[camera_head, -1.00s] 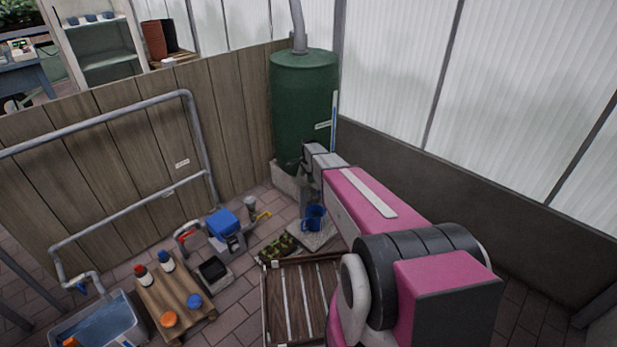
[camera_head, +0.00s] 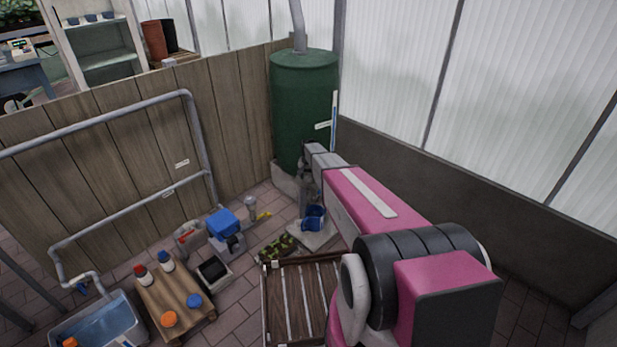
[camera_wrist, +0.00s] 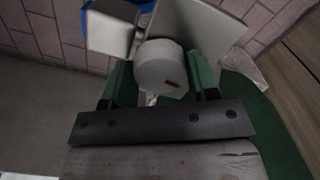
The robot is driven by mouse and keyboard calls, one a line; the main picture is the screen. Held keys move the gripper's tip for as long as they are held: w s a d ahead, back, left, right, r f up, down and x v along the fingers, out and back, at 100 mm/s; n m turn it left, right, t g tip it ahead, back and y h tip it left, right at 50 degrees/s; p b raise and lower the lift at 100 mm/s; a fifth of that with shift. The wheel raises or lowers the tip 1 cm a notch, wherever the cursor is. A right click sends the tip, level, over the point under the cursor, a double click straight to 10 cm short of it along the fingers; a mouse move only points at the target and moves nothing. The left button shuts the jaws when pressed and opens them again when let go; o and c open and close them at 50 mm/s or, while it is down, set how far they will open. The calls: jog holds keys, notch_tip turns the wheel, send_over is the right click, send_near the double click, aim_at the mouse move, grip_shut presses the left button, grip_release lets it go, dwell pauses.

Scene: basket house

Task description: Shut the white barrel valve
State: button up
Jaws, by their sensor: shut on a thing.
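The green barrel (camera_head: 303,105) stands in the corner beside the wood fence, and its side also shows at the lower right of the wrist view (camera_wrist: 275,135). The white valve knob (camera_wrist: 161,66) is round with a short red mark on its face. My gripper (camera_wrist: 158,50) has one finger on each side of the knob and is shut on it. In the head view my gripper (camera_head: 304,172) is at the barrel's lower front. My own arm hides the valve there.
A blue bucket (camera_head: 313,218) stands on a pale slab below my gripper. A slatted wooden crate (camera_head: 302,300) is in front. A blue-topped can (camera_head: 223,225) and a low wooden table (camera_head: 178,300) with bottles stand left. A dark wall runs along the right.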

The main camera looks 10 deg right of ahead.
aim_at(308, 176)
jog(key=shift+n, duration=1.1)
jog(key=o, duration=0.9)
jog(key=shift+r, duration=0.15)
notch_tip(308, 176, up, 11)
jog(key=shift+f, duration=0.2)
